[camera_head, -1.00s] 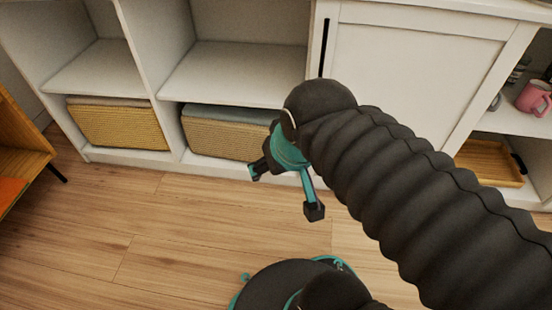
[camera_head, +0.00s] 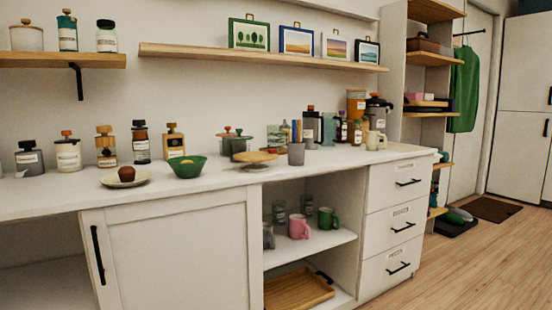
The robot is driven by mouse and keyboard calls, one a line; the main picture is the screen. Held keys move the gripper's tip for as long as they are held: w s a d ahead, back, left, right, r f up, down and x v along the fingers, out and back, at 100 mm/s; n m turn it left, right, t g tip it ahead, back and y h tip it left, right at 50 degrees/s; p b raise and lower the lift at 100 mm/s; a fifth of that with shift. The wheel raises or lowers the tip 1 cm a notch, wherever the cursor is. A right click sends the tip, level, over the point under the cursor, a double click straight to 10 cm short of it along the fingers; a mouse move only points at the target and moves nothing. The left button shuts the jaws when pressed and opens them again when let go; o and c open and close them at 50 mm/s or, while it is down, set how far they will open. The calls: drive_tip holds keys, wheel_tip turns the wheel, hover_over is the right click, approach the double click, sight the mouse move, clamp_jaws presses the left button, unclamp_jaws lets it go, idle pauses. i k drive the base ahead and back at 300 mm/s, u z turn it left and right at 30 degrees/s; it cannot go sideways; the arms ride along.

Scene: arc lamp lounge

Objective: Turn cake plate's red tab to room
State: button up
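A round wooden plate (camera_head: 254,157) on a low base stands near the front edge of the white counter, and looks like the cake plate. A small pale plate (camera_head: 112,183) with a brown, cake-like round thing (camera_head: 126,173) on it sits further left. I cannot make out a red tab on either one; it is hidden or too small to see. My gripper and arm are not in view.
The white counter (camera_head: 60,190) holds a green bowl (camera_head: 187,167), a grey cup (camera_head: 296,154) and several jars along the wall. Wooden floor (camera_head: 460,265) is free at the right.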

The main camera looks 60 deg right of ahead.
sight(258, 156)
drive_tip(key=z, duration=0.2)
drive_tip(key=i, duration=0.45)
drive_tip(key=z, duration=1.75)
drive_tip(key=k, duration=1.25)
drive_tip(key=z, duration=1)
drive_tip(key=i, duration=1.25)
drive_tip(key=u, duration=0.65)
drive_tip(key=i, duration=0.6)
drive_tip(key=u, duration=0.7)
